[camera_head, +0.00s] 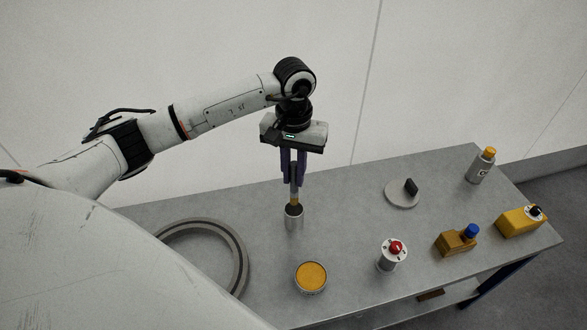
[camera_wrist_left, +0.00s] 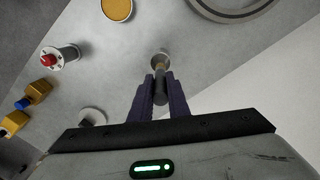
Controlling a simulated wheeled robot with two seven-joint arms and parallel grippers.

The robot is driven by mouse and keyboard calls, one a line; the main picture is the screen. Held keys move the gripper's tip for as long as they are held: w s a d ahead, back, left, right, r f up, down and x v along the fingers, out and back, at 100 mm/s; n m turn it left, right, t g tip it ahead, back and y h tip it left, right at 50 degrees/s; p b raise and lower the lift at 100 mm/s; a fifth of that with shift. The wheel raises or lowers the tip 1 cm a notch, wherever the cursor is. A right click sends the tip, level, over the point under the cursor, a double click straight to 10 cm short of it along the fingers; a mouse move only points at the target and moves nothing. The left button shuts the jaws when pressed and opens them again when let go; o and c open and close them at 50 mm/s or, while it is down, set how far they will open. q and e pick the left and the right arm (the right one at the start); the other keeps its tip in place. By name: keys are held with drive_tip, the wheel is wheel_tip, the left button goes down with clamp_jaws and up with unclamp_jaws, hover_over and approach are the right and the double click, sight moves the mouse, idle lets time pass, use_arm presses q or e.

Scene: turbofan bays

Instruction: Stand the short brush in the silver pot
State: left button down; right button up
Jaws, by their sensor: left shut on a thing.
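My left gripper (camera_head: 294,181) points straight down and is shut on the short brush (camera_head: 295,197), which is upright. The silver pot (camera_head: 293,220) stands on the grey table directly below. The brush's lower end overlaps the pot's dark mouth; I cannot tell how far inside it is. In the left wrist view the gripper (camera_wrist_left: 160,84) holds the brush's dark handle (camera_wrist_left: 160,98), and the brush reaches toward the pot (camera_wrist_left: 163,54), hiding part of its mouth. My right gripper is not in view.
A grey ring (camera_head: 240,262) lies left of the pot. An orange-topped tin (camera_head: 311,277) and a red-knobbed cylinder (camera_head: 392,256) stand nearer the front. A round disc with a black tab (camera_head: 402,194), a spray-like bottle (camera_head: 480,167) and yellow blocks (camera_head: 455,243) are to the right.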

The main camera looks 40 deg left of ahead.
sight(293, 197)
use_arm(q)
drive_tip(key=shift+f+b, duration=1.25)
drive_tip(key=shift+f, duration=0.35)
drive_tip(key=shift+f+b, duration=0.6)
drive_tip(key=shift+f, duration=0.05)
drive_tip(key=shift+f+b, duration=0.55)
drive_tip(key=shift+f, duration=0.1)
drive_tip(key=shift+f+b, duration=0.4)
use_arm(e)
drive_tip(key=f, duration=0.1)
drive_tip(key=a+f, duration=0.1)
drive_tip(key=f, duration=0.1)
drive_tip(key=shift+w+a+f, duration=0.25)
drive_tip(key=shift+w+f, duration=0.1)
use_arm(q)
drive_tip(key=c, duration=1.6)
unclamp_jaws()
